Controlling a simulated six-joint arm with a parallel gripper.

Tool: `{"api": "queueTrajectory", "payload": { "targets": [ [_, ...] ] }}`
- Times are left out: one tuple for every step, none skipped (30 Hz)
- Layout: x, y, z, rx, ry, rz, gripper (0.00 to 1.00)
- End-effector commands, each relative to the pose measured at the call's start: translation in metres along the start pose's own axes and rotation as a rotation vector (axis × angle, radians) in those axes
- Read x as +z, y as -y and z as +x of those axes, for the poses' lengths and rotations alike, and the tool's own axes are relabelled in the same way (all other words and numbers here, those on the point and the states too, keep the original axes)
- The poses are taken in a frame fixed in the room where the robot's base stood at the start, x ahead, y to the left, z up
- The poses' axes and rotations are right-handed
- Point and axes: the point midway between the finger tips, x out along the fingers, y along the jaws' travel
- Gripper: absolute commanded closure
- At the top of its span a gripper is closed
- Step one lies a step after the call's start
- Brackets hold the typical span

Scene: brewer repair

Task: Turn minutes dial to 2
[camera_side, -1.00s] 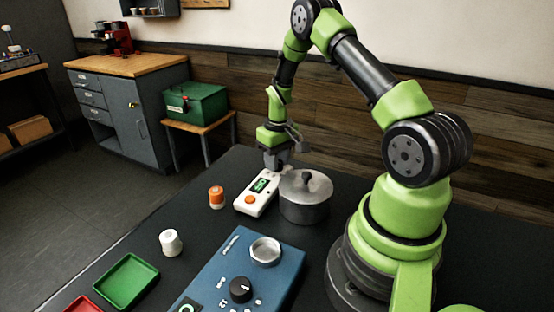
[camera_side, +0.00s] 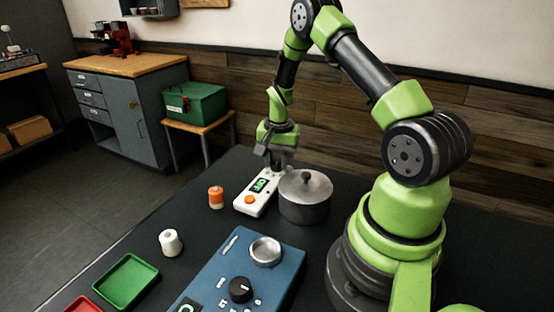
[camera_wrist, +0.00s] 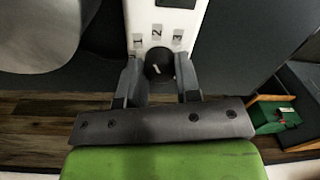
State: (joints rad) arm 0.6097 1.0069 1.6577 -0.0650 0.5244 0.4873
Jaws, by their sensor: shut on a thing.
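The white timer (camera_side: 250,204) lies on the dark table, with a lit green display (camera_side: 259,185) and an orange button (camera_side: 249,200). In the wrist view its black minutes dial (camera_wrist: 158,64) sits below the labels 1, 2 and 3. A pale pointer mark on the dial faces roughly up toward the labels; I cannot tell exactly which number it meets. My gripper (camera_wrist: 159,85) is shut on the dial, one finger on each side. In the side view my gripper (camera_side: 277,164) is at the timer's far end and hides the dial.
A lidded metal pot (camera_side: 305,203) stands close on the timer's right. An orange-capped bottle (camera_side: 216,198) and a white spool-like piece (camera_side: 170,243) are to the left. A blue control box (camera_side: 225,268) and a green tray (camera_side: 127,283) are in front.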

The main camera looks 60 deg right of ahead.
Motion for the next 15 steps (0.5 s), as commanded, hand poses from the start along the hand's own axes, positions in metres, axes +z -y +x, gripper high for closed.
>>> {"api": "queueTrajectory", "payload": {
  "targets": [
    [0.0012,-0.0004,-0.0004,0.002,0.003,0.038,0.93],
    [0.0012,-0.0004,-0.0004,0.002,0.002,0.060,0.93],
    [0.0013,-0.0004,-0.0004,0.002,0.001,0.089,0.93],
    [0.0013,-0.0004,-0.0004,0.002,0.000,0.109,0.93],
    [0.0013,-0.0004,-0.0004,0.002,-0.001,0.129,0.93],
    [0.0014,-0.0004,-0.0004,0.003,-0.001,0.154,0.93],
    [0.0014,-0.0004,-0.0004,0.003,-0.002,0.171,0.93],
    [0.0014,-0.0004,-0.0005,0.003,-0.003,0.186,0.93],
    [0.0014,-0.0004,-0.0005,0.003,-0.004,0.207,0.93],
    [0.0014,-0.0003,-0.0005,0.003,-0.004,0.219,0.93],
    [0.0014,-0.0003,-0.0005,0.003,-0.005,0.232,0.93],
    [0.0014,-0.0003,-0.0005,0.003,-0.005,0.246,0.93],
    [0.0015,-0.0003,-0.0005,0.003,-0.006,0.256,0.93],
    [0.0015,-0.0003,-0.0005,0.003,-0.006,0.264,0.93],
    [0.0015,-0.0003,-0.0005,0.003,-0.006,0.274,0.93]
  ]
}}
